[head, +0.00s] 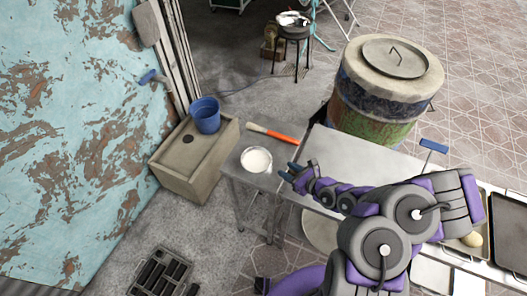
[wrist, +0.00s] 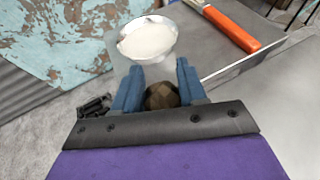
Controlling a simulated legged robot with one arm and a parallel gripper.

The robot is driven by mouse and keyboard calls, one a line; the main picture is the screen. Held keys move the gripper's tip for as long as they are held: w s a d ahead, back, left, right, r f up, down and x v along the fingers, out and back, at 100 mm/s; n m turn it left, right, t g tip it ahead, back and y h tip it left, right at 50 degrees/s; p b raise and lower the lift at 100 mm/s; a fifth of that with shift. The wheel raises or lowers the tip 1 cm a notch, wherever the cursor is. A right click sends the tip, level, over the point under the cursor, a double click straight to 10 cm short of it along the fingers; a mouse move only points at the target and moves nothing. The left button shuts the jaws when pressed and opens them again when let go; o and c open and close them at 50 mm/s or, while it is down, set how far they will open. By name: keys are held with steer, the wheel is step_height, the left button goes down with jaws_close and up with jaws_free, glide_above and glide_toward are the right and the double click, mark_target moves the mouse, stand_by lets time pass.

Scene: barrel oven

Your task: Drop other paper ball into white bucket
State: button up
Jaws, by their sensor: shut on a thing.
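My gripper (head: 291,173) is over the near left part of the metal table. In the wrist view its blue fingers (wrist: 158,78) are shut on a brownish, faceted paper ball (wrist: 162,96). The ball is hard to make out in the head view. A round white bucket (head: 256,159) stands on the table's left end, a little left of my gripper. In the wrist view the white bucket (wrist: 148,41) is just beyond the fingertips, with a pale rim and white inside. I see no ball in it.
A brush with an orange handle (head: 283,138) lies behind the bucket. A blue bucket (head: 205,114) stands on a beige box (head: 172,165) to the left. The barrel oven (head: 375,105) stands behind the table. Trays (head: 510,235) lie at the right.

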steer(key=shift+w+a+f+b, duration=0.1)
steer(key=shift+w+a+b, duration=0.4)
steer(key=shift+w+a, duration=0.55)
steer(key=b, duration=0.2)
glide_above(275, 151)
steer(key=s, duration=0.1)
steer(key=shift+s+d+f, duration=0.2)
steer(key=shift+d+f, duration=0.05)
steer(key=shift+f, duration=0.35)
steer(key=shift+w+a, duration=0.25)
steer(key=shift+w, duration=0.45)
steer(key=shift+c, duration=0.2)
step_height(275, 151, down, 4)
steer(key=shift+d+r+b, duration=0.15)
steer(key=shift+r+b, duration=0.05)
steer(key=shift+b, duration=0.4)
steer(key=shift+r, duration=0.1)
steer(key=o, duration=0.8)
